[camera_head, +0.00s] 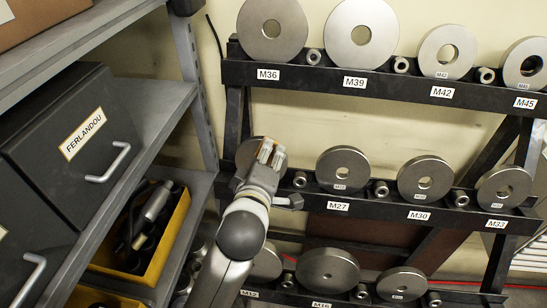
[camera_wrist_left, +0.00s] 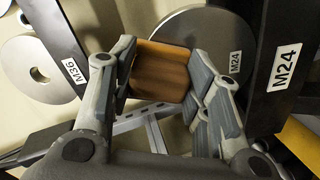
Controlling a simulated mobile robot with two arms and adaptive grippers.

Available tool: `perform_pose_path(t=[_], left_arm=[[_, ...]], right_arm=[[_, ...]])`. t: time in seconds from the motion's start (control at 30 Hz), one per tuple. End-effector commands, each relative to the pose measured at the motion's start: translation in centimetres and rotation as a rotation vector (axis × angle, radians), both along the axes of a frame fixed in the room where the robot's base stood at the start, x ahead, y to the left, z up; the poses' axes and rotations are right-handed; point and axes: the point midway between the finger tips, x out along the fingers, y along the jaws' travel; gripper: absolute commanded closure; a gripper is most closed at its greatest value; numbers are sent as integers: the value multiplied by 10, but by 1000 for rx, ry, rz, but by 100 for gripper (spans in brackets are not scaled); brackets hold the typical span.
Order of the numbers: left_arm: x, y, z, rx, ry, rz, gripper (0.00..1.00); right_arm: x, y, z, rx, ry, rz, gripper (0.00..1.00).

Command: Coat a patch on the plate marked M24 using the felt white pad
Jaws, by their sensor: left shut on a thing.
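The plate marked M24 (camera_wrist_left: 205,38) is a grey steel disc standing in the rack, with a small M24 label on its face. In the head view only part of this plate (camera_head: 245,152) shows behind my left gripper (camera_head: 268,157). The left gripper, also in the left wrist view (camera_wrist_left: 160,85), is shut on a brown wood-like block (camera_wrist_left: 161,70), which seems to be the pad's back. Its white felt face is not clearly visible. The block is in front of the plate's face; I cannot tell whether they touch. My right gripper is not in view.
The black rack (camera_head: 390,92) holds several steel discs and small rings in rows. The M27 plate (camera_head: 342,168) stands right of my gripper. Grey shelves at left hold a dark FERLANDOU drawer (camera_head: 75,140) and a yellow bin (camera_head: 165,250).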

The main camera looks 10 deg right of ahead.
Motion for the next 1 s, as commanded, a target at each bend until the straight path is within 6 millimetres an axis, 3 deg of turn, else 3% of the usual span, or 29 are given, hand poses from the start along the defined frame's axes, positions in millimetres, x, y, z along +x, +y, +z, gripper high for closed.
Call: perform_pose_path(t=[0.63,1.0], left_arm=[[15,45,1,0,0,1,84],[17,50,0,0,0,0,84]], right_arm=[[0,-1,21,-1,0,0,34],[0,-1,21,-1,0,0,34]])
